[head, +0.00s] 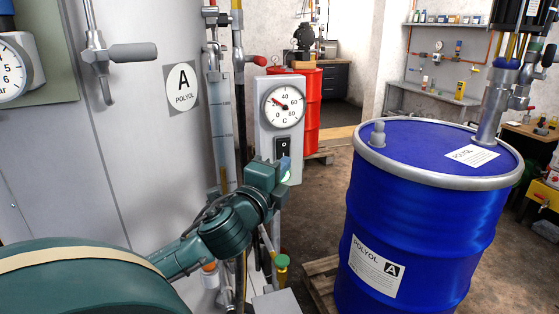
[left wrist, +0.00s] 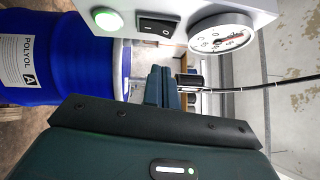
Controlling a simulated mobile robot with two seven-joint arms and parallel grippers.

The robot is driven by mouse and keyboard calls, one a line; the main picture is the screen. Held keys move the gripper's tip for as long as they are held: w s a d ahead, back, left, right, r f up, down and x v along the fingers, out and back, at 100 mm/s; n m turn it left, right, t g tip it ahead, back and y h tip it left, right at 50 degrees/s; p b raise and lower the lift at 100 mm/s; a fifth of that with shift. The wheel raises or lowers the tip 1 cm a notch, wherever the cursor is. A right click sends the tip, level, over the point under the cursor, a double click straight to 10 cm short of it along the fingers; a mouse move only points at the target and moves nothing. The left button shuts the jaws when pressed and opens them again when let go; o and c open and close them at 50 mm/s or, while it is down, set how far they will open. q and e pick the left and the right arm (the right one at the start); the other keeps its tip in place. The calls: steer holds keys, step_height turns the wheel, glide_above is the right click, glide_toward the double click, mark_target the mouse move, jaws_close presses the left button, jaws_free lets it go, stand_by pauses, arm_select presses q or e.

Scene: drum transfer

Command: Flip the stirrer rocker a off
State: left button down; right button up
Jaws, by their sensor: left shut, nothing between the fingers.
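The stirrer rocker is a black switch (head: 282,147) on the front of a grey box below a round temperature dial. In the left wrist view the rocker (left wrist: 158,27) shows its I and O marks; which side is pressed I cannot tell. A green lamp (left wrist: 106,18) beside it is lit. My left gripper (head: 283,168) is shut and empty, just below the rocker in the head view. In the left wrist view its closed fingers (left wrist: 160,76) point toward the background, apart from the rocker in the picture. My right gripper is not in view.
A temperature dial (head: 283,105) sits above the rocker. A grey tank (head: 140,150) labelled A POLYOL stands left. A blue polyol drum (head: 420,220) stands on a pallet at right. A red drum (head: 312,105) is behind. Pipes run beside the box.

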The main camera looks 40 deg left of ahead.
mark_target(286, 144)
arm_select(q)
steer(key=w+a, duration=0.2)
steer(key=w, duration=0.1)
steer(key=shift+a+r+p, duration=0.35)
steer(key=shift+w+a, duration=0.4)
steer(key=shift+a, duration=0.25)
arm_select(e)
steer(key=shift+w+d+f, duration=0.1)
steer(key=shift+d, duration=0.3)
arm_select(q)
steer(key=shift+a+r+p, duration=0.15)
steer(key=shift+r+p, duration=0.05)
steer(key=shift+p, duration=0.15)
steer(key=shift+a, duration=0.1)
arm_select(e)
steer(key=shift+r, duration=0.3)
arm_select(q)
steer(key=shift+w, duration=0.1)
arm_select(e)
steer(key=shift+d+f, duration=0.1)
